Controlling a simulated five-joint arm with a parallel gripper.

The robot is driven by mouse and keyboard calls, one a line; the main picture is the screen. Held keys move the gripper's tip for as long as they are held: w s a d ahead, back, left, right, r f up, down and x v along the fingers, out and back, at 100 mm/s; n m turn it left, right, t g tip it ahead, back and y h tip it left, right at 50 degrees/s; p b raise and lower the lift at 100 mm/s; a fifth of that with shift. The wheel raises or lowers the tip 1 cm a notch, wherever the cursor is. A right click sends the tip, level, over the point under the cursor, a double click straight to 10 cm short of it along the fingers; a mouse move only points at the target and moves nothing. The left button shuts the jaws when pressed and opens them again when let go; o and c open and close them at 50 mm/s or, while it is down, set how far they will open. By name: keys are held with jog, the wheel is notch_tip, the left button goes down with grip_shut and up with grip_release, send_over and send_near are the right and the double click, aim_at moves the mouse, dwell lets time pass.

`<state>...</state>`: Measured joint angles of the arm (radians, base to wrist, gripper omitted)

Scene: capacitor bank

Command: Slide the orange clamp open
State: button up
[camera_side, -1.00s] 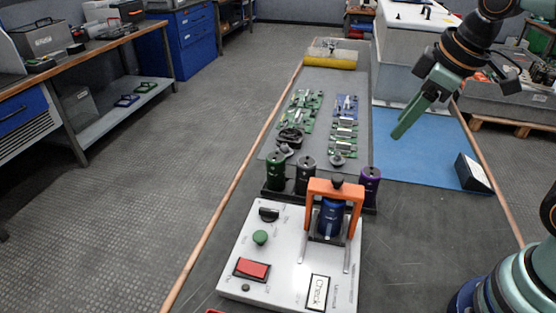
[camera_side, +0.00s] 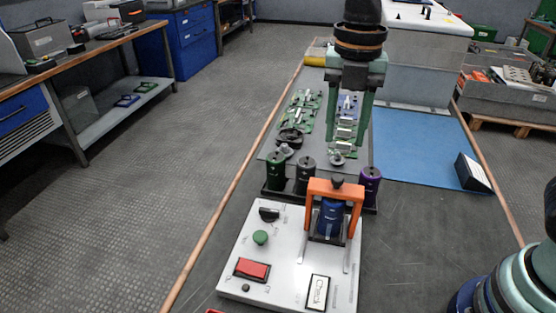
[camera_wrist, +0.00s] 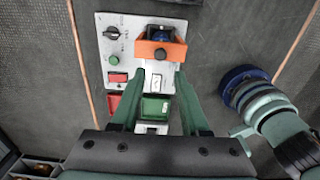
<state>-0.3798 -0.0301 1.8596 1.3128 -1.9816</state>
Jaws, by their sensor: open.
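The orange clamp (camera_side: 336,188) stands as an arch over a blue capacitor (camera_side: 331,217) on the white panel (camera_side: 285,270). A black knob sits on top of the clamp, and two slots run along the panel by its legs. In the wrist view the clamp (camera_wrist: 160,49) is beyond the fingertips, near the top. My gripper (camera_side: 347,140) is open and empty, with its fingers pointing down. In the side view it appears above and behind the clamp, apart from it. In the wrist view its fingers (camera_wrist: 156,82) spread on both sides of the panel's lower part.
Green, black and purple capacitors (camera_side: 305,175) stand in a rack behind the panel. The panel carries a black dial (camera_side: 268,214), a green button (camera_side: 260,237), a red switch (camera_side: 252,269) and a Check label (camera_side: 318,291). Circuit boards (camera_side: 305,112) lie farther back. A blue mat (camera_side: 420,145) is mostly clear.

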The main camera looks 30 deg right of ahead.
aim_at(338, 178)
jog(key=shift+f, duration=4.25)
grip_shut()
jog(key=shift+s+a, duration=0.1)
jog(key=s+a, duration=0.4)
jog(key=shift+s+a, duration=0.3)
jog(key=shift+a, duration=0.05)
